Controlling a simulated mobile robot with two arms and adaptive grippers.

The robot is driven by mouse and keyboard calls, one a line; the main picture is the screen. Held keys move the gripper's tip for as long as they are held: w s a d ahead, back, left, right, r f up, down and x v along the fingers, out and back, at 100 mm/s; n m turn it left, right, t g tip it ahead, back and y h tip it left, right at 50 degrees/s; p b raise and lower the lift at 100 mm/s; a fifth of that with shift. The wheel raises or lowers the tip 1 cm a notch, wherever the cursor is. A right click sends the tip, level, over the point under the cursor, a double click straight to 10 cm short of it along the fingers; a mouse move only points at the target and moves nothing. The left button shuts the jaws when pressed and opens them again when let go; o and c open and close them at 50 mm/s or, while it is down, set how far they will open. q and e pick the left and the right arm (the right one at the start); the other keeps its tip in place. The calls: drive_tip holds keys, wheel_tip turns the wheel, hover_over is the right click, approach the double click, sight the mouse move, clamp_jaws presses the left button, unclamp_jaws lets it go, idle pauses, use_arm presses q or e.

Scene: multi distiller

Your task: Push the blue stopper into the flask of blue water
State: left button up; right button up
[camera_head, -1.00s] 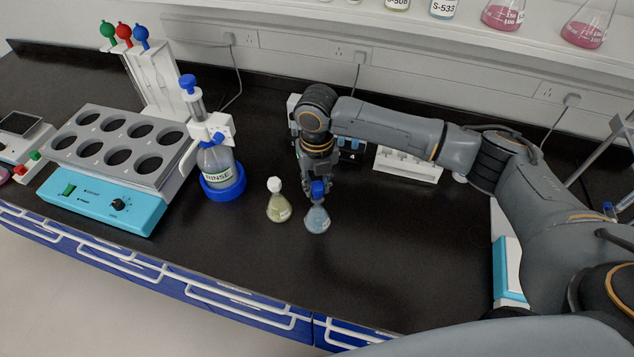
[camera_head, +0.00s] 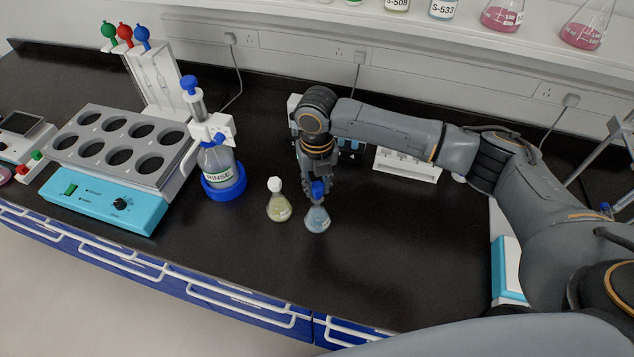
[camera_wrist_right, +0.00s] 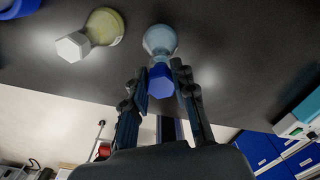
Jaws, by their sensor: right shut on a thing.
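The flask of blue water (camera_head: 317,219) stands upright on the black bench. The blue stopper (camera_head: 318,188) is at its mouth, and how deep it sits cannot be told. My right gripper (camera_head: 316,184) is at the stopper, shut on it. In the right wrist view the blue stopper (camera_wrist_right: 161,78) is between the fingertips of my right gripper (camera_wrist_right: 160,84), in line with the neck of the blue-water flask (camera_wrist_right: 159,40). My left gripper is not in view.
A flask of yellowish liquid with a white stopper (camera_head: 279,207) stands close left of the blue one. A rinse bottle in a blue ring (camera_head: 224,187) and a grey block with round holes (camera_head: 75,140) are farther left. The bench front is clear.

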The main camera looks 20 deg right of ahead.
drive_tip(key=shift+p, duration=0.35)
idle(0.4)
drive_tip(key=shift+f+b, duration=0.5)
drive_tip(key=shift+f, duration=0.55)
idle(0.5)
drive_tip(key=o, duration=0.8)
drive_tip(key=shift+r, duration=0.1)
wheel_tip(320, 180, up, 12)
drive_tip(key=shift+f, duration=0.1)
idle(0.4)
